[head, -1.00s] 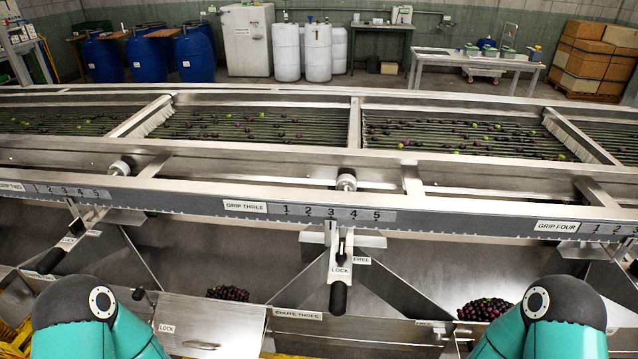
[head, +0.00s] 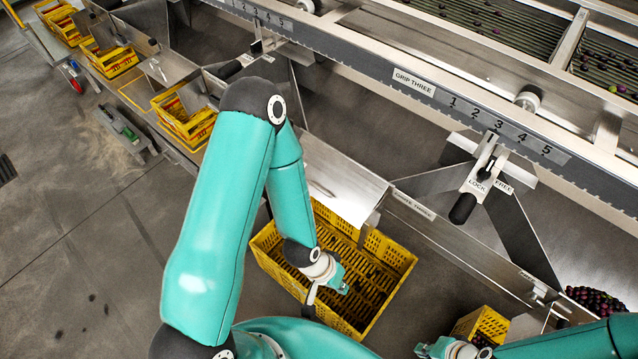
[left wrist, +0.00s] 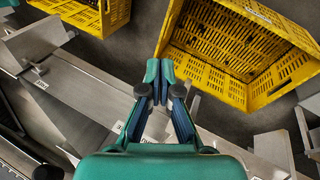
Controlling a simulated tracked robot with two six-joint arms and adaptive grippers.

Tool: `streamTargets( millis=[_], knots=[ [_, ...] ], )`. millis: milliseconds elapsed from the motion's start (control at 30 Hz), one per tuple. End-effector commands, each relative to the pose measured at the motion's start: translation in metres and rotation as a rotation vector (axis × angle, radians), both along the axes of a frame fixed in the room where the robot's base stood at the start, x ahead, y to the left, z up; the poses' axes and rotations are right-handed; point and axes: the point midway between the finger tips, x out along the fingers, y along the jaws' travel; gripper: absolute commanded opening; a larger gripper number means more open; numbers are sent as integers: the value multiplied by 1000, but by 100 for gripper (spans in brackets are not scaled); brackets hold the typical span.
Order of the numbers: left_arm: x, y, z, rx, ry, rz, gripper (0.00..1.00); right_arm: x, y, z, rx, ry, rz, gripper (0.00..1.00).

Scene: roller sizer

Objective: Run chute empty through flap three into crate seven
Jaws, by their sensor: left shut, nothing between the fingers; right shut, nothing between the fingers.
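The grip-three lever (head: 463,208), with a black handle, hangs beside its LOCK and FREE labels. The chute-three label (head: 413,205) is on the metal edge, and a bare metal plate (head: 340,180) slopes beside it. A yellow crate (head: 405,262) with a slotted floor stands below, with no fruit visible in it. My left gripper (head: 342,286) is shut and empty over this crate in the head view. In the left wrist view its fingers (left wrist: 160,80) are together, with a yellow crate (left wrist: 275,80) to the right. My right gripper (head: 424,349) is shut at the bottom edge. I cannot read any crate number.
A pile of dark fruit (head: 595,300) lies in the chute at right. A smaller-looking yellow crate (head: 480,325) is near my right arm. More yellow crates (head: 185,115) line the left. The sizer rail (head: 430,90) runs along the upper right. The floor at left is mostly open.

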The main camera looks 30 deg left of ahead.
Motion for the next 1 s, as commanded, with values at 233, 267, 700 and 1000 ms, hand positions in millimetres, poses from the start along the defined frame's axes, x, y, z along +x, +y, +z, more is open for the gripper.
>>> streamTargets(
  millis=[233, 267, 700, 1000],
  knots=[
    [72, 3, 22, -91, -366, -65, 0, 0, 0, -37, 0, 0, 0, 0],
    [80, 8, 24, -99, -415, -66, 0, 0, 0, -45, 0, 0, 0, 0],
    [135, 117, 36, -42, -999, -72, 0, 0, 0, -195, 0, 0, 0, 0],
    [111, 204, 4, 187, -1176, -62, 0, 0, 0, -301, 0, 0, 0, 0]
  ],
)
